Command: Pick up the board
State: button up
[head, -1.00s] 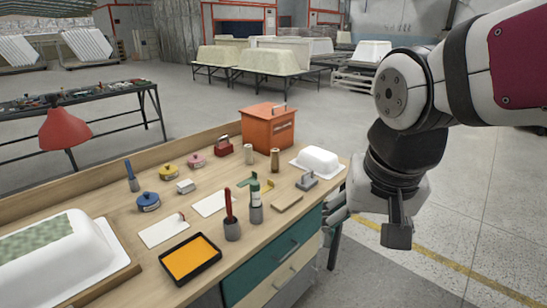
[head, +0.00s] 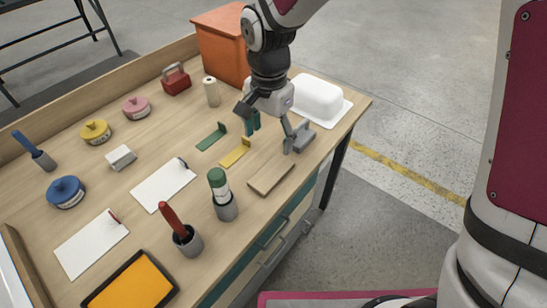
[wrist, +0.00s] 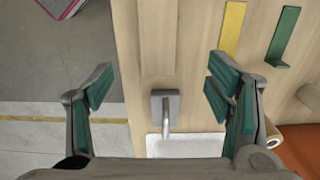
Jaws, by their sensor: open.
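A small flat light-wood board (head: 271,177) lies on the workbench (head: 135,150) near its front edge. It also shows in the wrist view as a pale strip (wrist: 157,38) at the top centre. My gripper (head: 272,134) is open and empty above the bench, behind the board in the head view and apart from it. In the wrist view the fingers (wrist: 160,88) are spread wide. A grey block with a handle (wrist: 165,106) lies between them in that view, below the board's near end; it is partly behind a finger in the head view.
A yellow strip tool (head: 235,153) and a green one (head: 211,137) lie left of the board. A green-topped brush in a grey cup (head: 225,207) stands close by. A white tub shell (head: 318,98) and an orange box (head: 220,45) are behind.

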aim_at(272, 172)
notch_tip(272, 172, down, 12)
jog(key=shift+d+f+b, duration=0.1)
jog(key=shift+d+b, duration=0.05)
jog(key=shift+b, duration=0.2)
jog(key=c, duration=1.3)
